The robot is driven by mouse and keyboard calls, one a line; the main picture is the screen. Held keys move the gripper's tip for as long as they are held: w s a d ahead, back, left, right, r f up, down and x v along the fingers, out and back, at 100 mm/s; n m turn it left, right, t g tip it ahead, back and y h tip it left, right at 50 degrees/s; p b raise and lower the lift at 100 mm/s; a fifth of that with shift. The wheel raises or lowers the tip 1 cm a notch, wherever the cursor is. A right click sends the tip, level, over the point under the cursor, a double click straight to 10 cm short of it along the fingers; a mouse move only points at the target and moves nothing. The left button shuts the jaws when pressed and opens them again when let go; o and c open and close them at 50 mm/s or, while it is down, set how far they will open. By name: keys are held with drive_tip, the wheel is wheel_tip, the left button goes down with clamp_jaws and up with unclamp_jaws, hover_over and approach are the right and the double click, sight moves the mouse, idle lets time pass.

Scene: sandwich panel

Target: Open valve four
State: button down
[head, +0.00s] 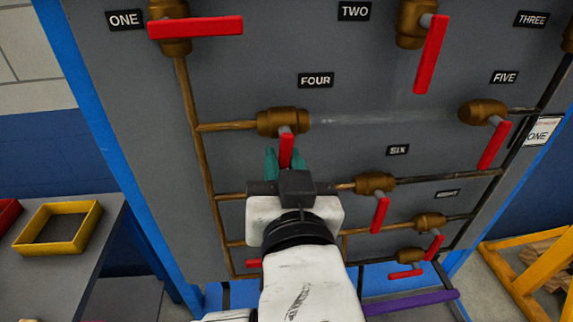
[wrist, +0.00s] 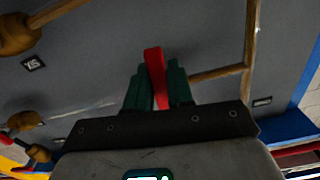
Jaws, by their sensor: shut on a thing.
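Valve four, a brass valve body (head: 283,121), sits under the FOUR label (head: 315,80) on the grey panel. Its red handle (head: 286,150) hangs downward, across the line of its pipe. My gripper (head: 285,158) reaches up to the handle from below, its green fingers on either side of it. In the wrist view the red handle (wrist: 155,75) stands between the two green fingers (wrist: 157,88), and they are shut on it. The handle's lower end is hidden by my gripper in the head view.
Valve one's red handle (head: 195,28) lies horizontal above left. Handles of valve two (head: 430,55), valve five (head: 493,145) and valve six (head: 380,214) hang down around my arm. A yellow tray (head: 58,228) is on a table at left.

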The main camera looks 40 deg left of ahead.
drive_tip(key=shift+s+a+r+m, duration=0.1)
drive_tip(key=shift+s+a+m, duration=0.1)
drive_tip(key=shift+m, duration=0.55)
drive_tip(key=shift+s+a+m, duration=0.15)
drive_tip(key=shift+m, duration=0.6)
drive_tip(key=c, duration=1.1)
unclamp_jaws()
drive_tip(key=shift+b, duration=0.3)
drive_tip(key=v, duration=1.1)
